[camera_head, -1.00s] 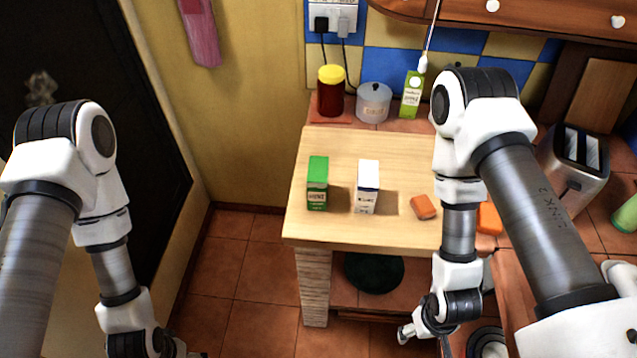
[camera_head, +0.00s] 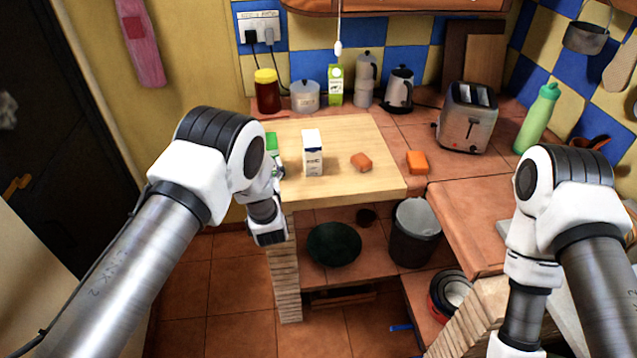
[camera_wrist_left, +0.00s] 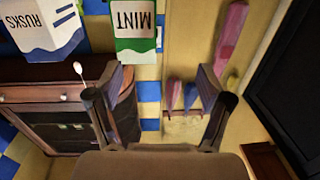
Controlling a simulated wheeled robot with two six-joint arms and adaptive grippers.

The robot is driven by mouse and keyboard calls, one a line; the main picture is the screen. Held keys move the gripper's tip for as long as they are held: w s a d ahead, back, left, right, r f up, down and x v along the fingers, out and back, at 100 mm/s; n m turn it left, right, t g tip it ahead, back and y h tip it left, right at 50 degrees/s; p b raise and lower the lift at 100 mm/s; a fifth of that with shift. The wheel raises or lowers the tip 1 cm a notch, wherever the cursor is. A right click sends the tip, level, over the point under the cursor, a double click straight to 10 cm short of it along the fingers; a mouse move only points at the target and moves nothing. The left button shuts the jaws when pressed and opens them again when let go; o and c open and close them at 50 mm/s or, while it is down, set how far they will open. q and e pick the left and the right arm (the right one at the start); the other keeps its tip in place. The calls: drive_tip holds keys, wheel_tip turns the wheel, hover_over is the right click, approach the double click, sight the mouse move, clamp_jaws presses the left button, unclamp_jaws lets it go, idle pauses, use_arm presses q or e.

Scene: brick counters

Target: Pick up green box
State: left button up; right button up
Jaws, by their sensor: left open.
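The green box (camera_head: 271,142) stands upright at the left end of the wooden board on the counter, partly hidden by my left arm. In the left wrist view it shows upside down at the top, with a white "MINT" label (camera_wrist_left: 135,22). My left gripper (camera_wrist_left: 160,72) is open, with nothing between its fingers; the box lies above them in that view, apart from the fingertips. In the head view the left fingers are mostly hidden behind the wrist beside the box. My right gripper is out of view; only its arm shows.
A white-and-blue "RUSKS" carton (camera_head: 313,155) stands right of the green box. A jar (camera_head: 267,91), a lidded pot (camera_head: 305,96) and a green carton (camera_head: 335,86) stand behind. The toaster (camera_head: 467,117) is at right.

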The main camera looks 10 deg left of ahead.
sight(271, 155)
use_arm(q)
drive_tip(key=shift+h, duration=0.4)
drive_tip(key=w, duration=0.1)
drive_tip(key=w+d, duration=0.1)
drive_tip(key=w, duration=0.2)
drive_tip(key=shift+w+d+f, duration=0.2)
drive_tip(key=shift+w+d, duration=0.05)
drive_tip(key=shift+w, duration=0.1)
drive_tip(key=shift+w+a+r+p, duration=0.25)
drive_tip(key=shift+w+r+p, duration=0.2)
drive_tip(key=shift+w+p, duration=0.15)
drive_tip(key=shift+w+a+r+p, duration=0.2)
drive_tip(key=shift+w+r+p, duration=0.25)
drive_tip(key=shift+p, duration=0.15)
drive_tip(key=shift+w+a, duration=0.1)
drive_tip(key=shift+w, duration=0.45)
drive_tip(key=shift+w+a+f, duration=0.15)
drive_tip(key=shift+w+f, duration=0.2)
drive_tip(key=shift+w, duration=0.1)
drive_tip(key=shift+c, duration=1)
drive_tip(key=c, duration=0.6)
drive_tip(key=shift+s+r, duration=0.2)
drive_tip(key=c, duration=0.7)
drive_tip(key=shift+o, duration=0.2)
drive_tip(key=shift+w+f, duration=0.1)
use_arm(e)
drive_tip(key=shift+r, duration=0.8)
